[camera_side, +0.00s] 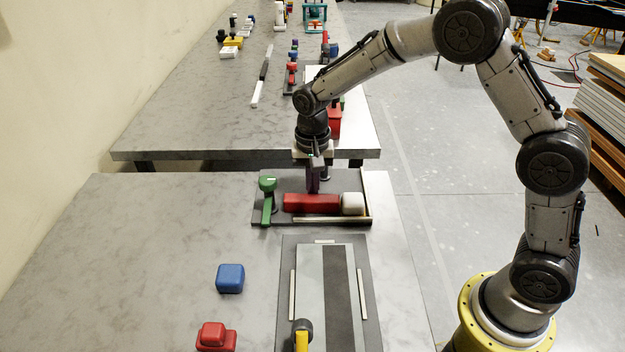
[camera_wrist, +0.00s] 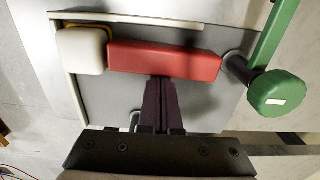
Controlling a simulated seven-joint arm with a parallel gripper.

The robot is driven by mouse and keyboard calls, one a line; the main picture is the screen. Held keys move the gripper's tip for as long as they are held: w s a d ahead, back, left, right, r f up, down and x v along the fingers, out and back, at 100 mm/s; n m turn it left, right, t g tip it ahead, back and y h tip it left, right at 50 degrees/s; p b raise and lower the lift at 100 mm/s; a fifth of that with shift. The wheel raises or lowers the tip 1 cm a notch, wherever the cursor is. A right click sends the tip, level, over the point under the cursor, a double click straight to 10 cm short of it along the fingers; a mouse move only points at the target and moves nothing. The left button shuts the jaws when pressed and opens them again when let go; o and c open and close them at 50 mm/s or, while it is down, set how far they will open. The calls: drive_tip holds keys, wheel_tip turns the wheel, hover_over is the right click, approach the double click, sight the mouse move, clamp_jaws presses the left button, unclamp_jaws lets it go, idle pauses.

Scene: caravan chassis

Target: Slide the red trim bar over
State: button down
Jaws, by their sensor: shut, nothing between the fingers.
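The red trim bar (camera_side: 311,202) lies lengthwise on a dark tray (camera_side: 268,184) in the side view. A white block (camera_side: 353,204) is against its right end. In the wrist view the red bar (camera_wrist: 165,60) spans the middle, with the white block (camera_wrist: 82,51) at its left end. A green lever (camera_side: 268,202) stands at the bar's left end; it also shows in the wrist view (camera_wrist: 278,88). My gripper (camera_side: 313,190) is shut and empty, pointing down at the bar's long side. Its fingertips (camera_wrist: 160,82) are at the bar's edge; I cannot tell if they touch.
A pale strip (camera_side: 330,219) edges the tray's near side. A framed panel (camera_side: 365,275) with a yellow-and-black handle (camera_side: 302,336) lies nearer. A blue block (camera_side: 230,278) and a red block (camera_side: 216,337) sit at left. The table's left part is otherwise clear.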

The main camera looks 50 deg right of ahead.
drive_tip(key=shift+a+r, duration=0.1)
idle(0.3)
drive_tip(key=s+d+r+t, duration=0.1)
drive_tip(key=s+r, duration=0.1)
drive_tip(key=r, duration=0.7)
drive_tip(key=s+d+r+t, duration=0.1)
drive_tip(key=s+r, duration=0.1)
drive_tip(key=r, duration=0.8)
drive_tip(key=s+d+r+n+t, duration=0.15)
drive_tip(key=s+r, duration=0.25)
drive_tip(key=s, duration=0.6)
drive_tip(key=s+d+f+n+t, duration=0.1)
drive_tip(key=s+f+n, duration=0.2)
drive_tip(key=s, duration=0.3)
drive_tip(key=s+f+n+t, duration=0.1)
drive_tip(key=s+f+n, duration=0.2)
drive_tip(key=s, duration=0.4)
drive_tip(key=shift+s+d+f+n, duration=0.3)
drive_tip(key=shift+d+f+n, duration=0.1)
drive_tip(key=shift+n, duration=0.35)
